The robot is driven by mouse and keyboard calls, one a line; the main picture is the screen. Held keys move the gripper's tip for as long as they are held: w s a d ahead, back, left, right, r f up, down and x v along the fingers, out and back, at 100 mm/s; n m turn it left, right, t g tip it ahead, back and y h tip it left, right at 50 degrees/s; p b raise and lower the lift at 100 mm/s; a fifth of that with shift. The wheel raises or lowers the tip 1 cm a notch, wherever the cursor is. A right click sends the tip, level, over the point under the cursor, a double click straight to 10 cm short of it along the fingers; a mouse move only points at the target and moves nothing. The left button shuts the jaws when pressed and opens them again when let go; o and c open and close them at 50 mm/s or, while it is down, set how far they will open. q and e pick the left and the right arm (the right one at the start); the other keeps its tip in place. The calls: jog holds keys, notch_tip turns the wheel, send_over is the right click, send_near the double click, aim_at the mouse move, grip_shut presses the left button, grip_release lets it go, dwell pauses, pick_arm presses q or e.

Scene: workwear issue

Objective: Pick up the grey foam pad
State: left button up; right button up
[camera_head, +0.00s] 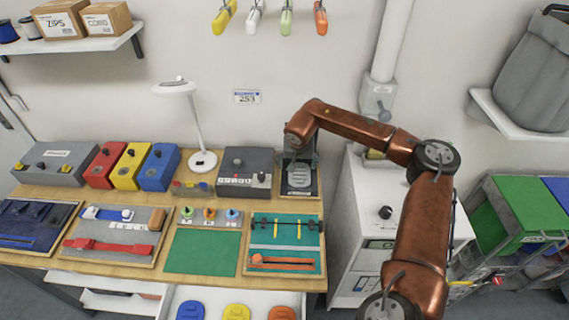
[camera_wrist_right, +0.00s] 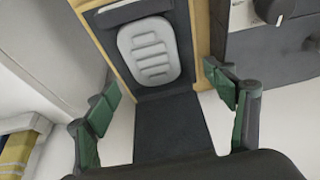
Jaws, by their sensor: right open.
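The grey foam pad (camera_head: 299,179) is a light grey, rounded, ribbed pad in a dark holder at the right back of the workbench. In the right wrist view the pad (camera_wrist_right: 150,52) lies against a dark panel with a tan edge on each side. My right gripper (camera_head: 300,156) is above and close to the holder. In its wrist view the right gripper (camera_wrist_right: 168,108) is open, with green-padded fingers spread wide and nothing between them. The pad shows ahead of the fingers, apart from them. My left gripper is not in view.
A grey box with knobs (camera_head: 246,172) stands just left of the holder, and a white lamp (camera_head: 195,125) further left. A white cabinet (camera_head: 350,240) stands at the right. A green mat (camera_head: 203,251) and tool boards cover the bench front.

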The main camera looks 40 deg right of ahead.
aim_at(300, 174)
jog(key=shift+w+d+f, duration=0.15)
jog(key=shift+d+f, duration=0.1)
jog(key=shift+f, duration=0.4)
jog(key=shift+s+d+f, duration=0.1)
jog(key=shift+s+f, duration=0.15)
jog(key=shift+s+d+r, duration=0.1)
jog(key=shift+s+d, duration=0.05)
jog(key=shift+s, duration=0.35)
jog(key=shift+f, duration=0.35)
jog(key=x, duration=0.4)
jog(key=shift+w+b, duration=0.3)
jog(key=shift+b, duration=0.1)
jog(key=shift+d+f, duration=0.15)
jog(key=shift+f, duration=0.3)
jog(key=c, duration=0.7)
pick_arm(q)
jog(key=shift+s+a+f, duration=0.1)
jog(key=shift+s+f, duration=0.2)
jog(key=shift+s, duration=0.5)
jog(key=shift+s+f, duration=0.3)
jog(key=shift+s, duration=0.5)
pick_arm(e)
jog(key=c, duration=0.5)
